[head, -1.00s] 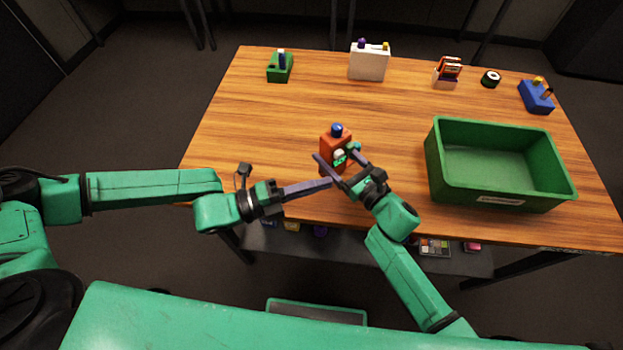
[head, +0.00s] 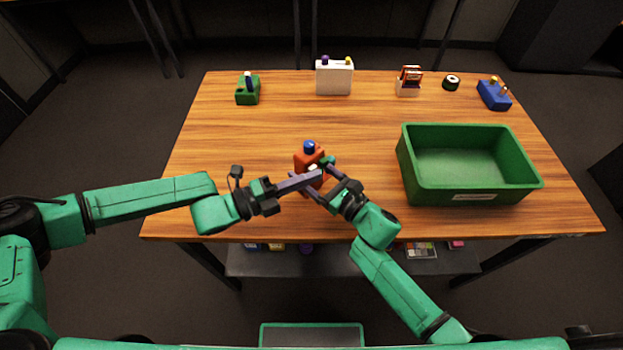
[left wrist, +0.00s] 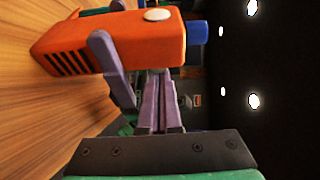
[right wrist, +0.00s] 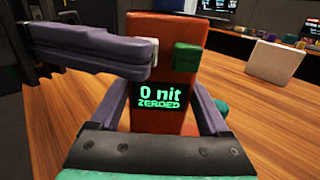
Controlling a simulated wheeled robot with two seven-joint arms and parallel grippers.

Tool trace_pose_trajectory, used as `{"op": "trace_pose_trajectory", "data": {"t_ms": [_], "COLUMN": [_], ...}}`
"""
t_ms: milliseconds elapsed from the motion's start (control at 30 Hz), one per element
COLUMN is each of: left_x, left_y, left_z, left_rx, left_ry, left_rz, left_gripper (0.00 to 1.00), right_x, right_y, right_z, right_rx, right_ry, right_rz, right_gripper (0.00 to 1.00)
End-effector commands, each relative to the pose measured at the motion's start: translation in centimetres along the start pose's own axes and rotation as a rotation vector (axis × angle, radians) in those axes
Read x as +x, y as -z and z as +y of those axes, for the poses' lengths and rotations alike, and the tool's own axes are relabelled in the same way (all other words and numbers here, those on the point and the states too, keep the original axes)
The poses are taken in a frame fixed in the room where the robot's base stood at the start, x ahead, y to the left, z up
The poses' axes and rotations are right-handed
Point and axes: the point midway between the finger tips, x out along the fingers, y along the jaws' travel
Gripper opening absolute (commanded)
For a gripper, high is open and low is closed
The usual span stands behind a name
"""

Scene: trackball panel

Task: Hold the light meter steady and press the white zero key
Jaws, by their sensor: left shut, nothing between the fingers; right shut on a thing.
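The light meter (head: 307,161) is an orange box with a blue top, upright near the table's front middle. My right gripper (right wrist: 160,100) is shut on it, one finger on each side. In the right wrist view its dark display (right wrist: 160,96) reads "0 nit ZEROED" in green. The white zero key (right wrist: 155,50) sits above the display, left of a green key (right wrist: 187,57). My left gripper (head: 318,176) is shut and empty; its tips (right wrist: 148,62) are at the white key, seemingly touching, and hide part of it. The left wrist view shows the meter's vented orange side (left wrist: 70,50).
A green bin (head: 470,190) stands right of the meter. Along the back edge are a green block (head: 248,97), a white box (head: 334,80), a card holder (head: 408,85), a black roll (head: 451,83) and a blue block (head: 493,97). The table's left side is clear.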

Motion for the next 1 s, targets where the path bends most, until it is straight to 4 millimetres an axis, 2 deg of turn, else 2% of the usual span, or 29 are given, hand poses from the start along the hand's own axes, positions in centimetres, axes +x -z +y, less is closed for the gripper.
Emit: {"op": "trace_pose_trajectory", "data": {"t_ms": [100,433,567,700,1000], "left_x": [-0.4,-0.4,0.1,0.6,-6.8], "left_y": [-1.2,-1.3,0.2,2.9,2.8], "left_z": [-0.1,0.1,0.1,0.1,-0.1], "left_rx": [0.003,0.002,-0.002,-0.003,0.0], "left_ry": [-0.001,-0.004,-0.004,-0.001,0.002], "left_rz": [-0.004,-0.01,-0.006,0.0,0.0], "left_gripper": [0.0,0.0,0.0,0.0,0.0], "right_x": [0.0,-0.1,-0.1,-0.1,-0.1], "right_y": [0.0,0.1,0.1,0.1,0.2], "right_z": [0.0,0.0,0.1,0.1,0.0], "right_rx": [0.0,0.0,0.0,0.0,0.0], "right_ry": [0.0,-0.001,-0.002,-0.001,0.0], "right_rz": [0.001,0.001,0.001,0.002,0.003], "right_gripper": [0.12,0.12,0.12,0.12,0.12]}}
